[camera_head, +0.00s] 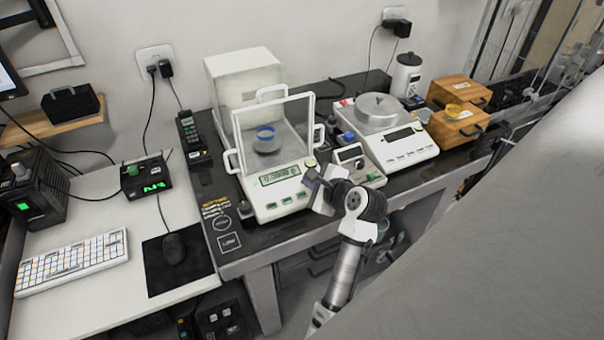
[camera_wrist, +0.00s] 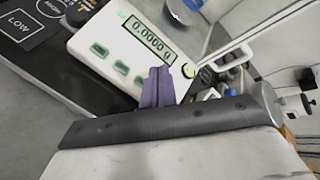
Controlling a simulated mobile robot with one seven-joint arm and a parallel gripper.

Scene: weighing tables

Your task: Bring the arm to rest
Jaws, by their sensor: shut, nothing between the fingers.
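My arm (camera_head: 346,262) reaches up from the bottom of the head view. My gripper (camera_head: 315,180) is at the front right corner of the enclosed balance (camera_head: 283,207). In the wrist view my gripper (camera_wrist: 157,75) shows its fingers together, with nothing between them. The fingers overlap the front panel of the balance (camera_wrist: 88,45) in that view, close to its display. I cannot tell whether they touch it. The display reads 0.0000 g in the wrist view.
An open-pan balance (camera_head: 408,153) stands to the right on the dark table (camera_head: 258,236), with a small control box (camera_head: 358,164) between the balances. Wooden boxes (camera_head: 455,128) are at the far right. A keyboard (camera_head: 72,262) and mouse (camera_head: 174,248) lie on the left desk.

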